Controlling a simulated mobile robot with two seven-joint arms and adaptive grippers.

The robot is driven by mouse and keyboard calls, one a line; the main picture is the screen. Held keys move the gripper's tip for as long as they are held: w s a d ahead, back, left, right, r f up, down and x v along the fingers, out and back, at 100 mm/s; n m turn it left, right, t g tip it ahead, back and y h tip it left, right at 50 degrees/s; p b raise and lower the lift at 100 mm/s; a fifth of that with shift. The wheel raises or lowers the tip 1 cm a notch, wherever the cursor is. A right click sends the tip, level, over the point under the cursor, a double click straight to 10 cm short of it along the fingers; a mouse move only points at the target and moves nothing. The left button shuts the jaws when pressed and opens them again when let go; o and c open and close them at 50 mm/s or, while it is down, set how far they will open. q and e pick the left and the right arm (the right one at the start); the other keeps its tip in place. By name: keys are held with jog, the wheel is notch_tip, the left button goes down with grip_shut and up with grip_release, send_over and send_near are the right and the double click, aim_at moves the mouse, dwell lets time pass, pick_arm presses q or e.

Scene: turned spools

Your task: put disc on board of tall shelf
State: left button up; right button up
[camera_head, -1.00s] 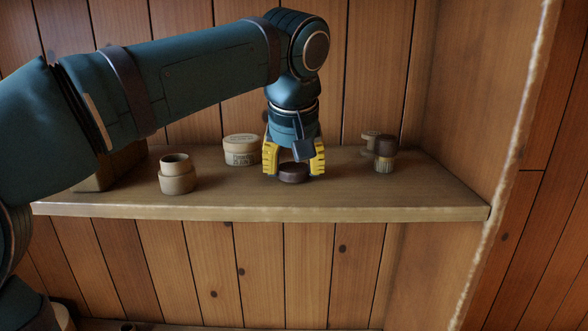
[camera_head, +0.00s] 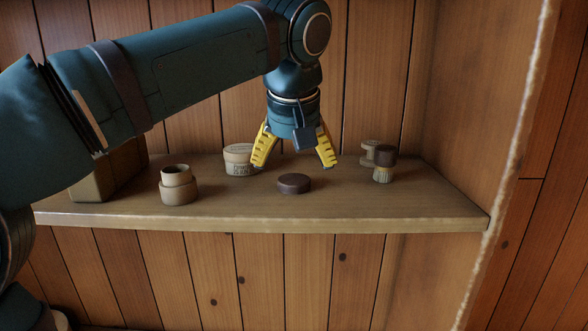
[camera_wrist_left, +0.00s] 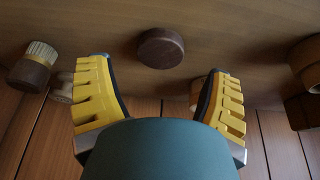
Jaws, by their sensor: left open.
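A dark brown disc (camera_head: 294,184) lies flat on the wooden board (camera_head: 330,212) of the shelf, near the middle. It also shows in the left wrist view (camera_wrist_left: 160,48), beyond the fingertips and between them. My left gripper (camera_head: 294,166) has yellow fingers spread wide and holds nothing. It hangs just above and behind the disc in the head view, apart from it. In the left wrist view my left gripper (camera_wrist_left: 152,75) is open too. My right gripper is not in view.
A stepped wooden spool (camera_head: 178,186) and a box (camera_head: 98,180) stand to the left. A lettered round tub (camera_head: 239,160) is close to the left finger. The front middle-right of the board is clear.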

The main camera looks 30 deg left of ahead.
pick_arm(q)
jog(key=p+v, duration=0.1)
jog(key=v, duration=0.7)
jog(key=shift+p, duration=0.35)
jog(key=shift+r, duration=0.1)
